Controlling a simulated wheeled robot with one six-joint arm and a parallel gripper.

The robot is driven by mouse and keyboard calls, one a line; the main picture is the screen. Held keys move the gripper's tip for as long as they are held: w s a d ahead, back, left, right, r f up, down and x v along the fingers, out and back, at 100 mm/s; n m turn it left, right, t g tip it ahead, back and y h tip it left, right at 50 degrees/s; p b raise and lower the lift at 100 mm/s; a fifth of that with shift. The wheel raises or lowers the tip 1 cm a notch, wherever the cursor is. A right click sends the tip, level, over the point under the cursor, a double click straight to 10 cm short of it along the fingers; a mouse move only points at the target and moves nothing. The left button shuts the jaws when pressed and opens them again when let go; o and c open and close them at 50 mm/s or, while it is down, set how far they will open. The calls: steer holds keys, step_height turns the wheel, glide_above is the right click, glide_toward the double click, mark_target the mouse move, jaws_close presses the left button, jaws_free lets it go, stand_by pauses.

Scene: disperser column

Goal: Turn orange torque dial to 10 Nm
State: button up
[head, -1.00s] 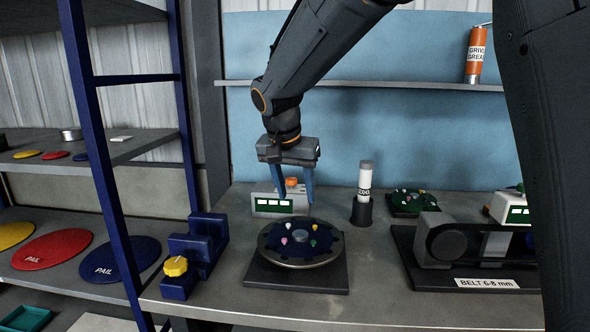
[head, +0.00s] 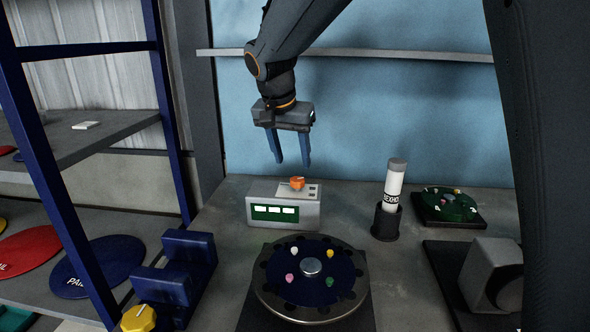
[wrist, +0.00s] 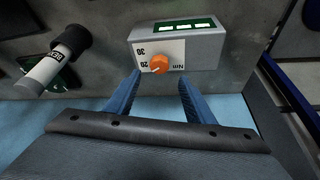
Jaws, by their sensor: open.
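The orange torque dial (head: 297,183) sits on top of a grey box (head: 256,193) with a green display strip and white readouts. My gripper (head: 292,164) is open, with its blue fingers pointing down just above and behind the dial in the head view. In the wrist view the dial (wrist: 159,64) lies ahead of and between my open fingers (wrist: 158,83), apart from both as far as I can tell. Scale marks reading 30, 20 and Nm surround the dial there. A pale pointer line shows on it, near the 20 mark.
A round turntable (head: 331,293) with coloured pegs stands in front of the box. A white tube in a black holder (head: 385,220) stands to the right, with a green disc (head: 448,206) beyond. A blue stand with a yellow knob (head: 139,319) is at left.

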mark_target(298, 179)
steer(key=shift+p+x, duration=0.75)
steer(key=shift+x, duration=2.8)
steer(key=shift+s+d, duration=0.1)
steer(key=c, duration=1.1)
steer(key=shift+o, duration=0.2)
